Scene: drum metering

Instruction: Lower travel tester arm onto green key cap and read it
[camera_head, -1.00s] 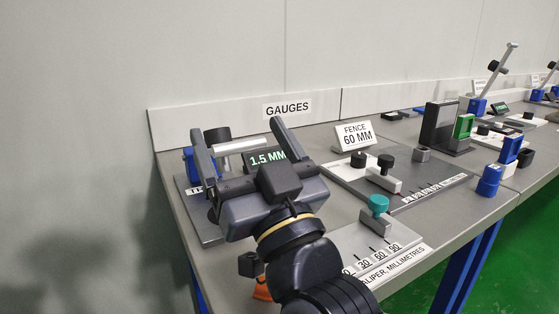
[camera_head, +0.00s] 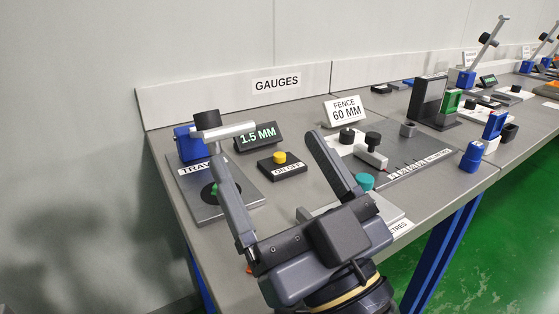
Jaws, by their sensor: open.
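The travel tester has a blue post (camera_head: 187,147), a silver arm (camera_head: 235,130) with a black knob (camera_head: 206,119), and a grey base plate (camera_head: 232,200) with a partly covered label. The silver arm looks roughly level, above the plate. The display (camera_head: 257,136) reads 1.5 MM. My gripper (camera_head: 266,148) is open and empty, its fingers spread in front of the display.
A black box with a yellow button (camera_head: 280,157) shows between my fingers. A fence gauge with black knobs (camera_head: 373,138) and its 60 MM sign (camera_head: 345,110) stand to the right. Blue pieces (camera_head: 471,157) stand farther right.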

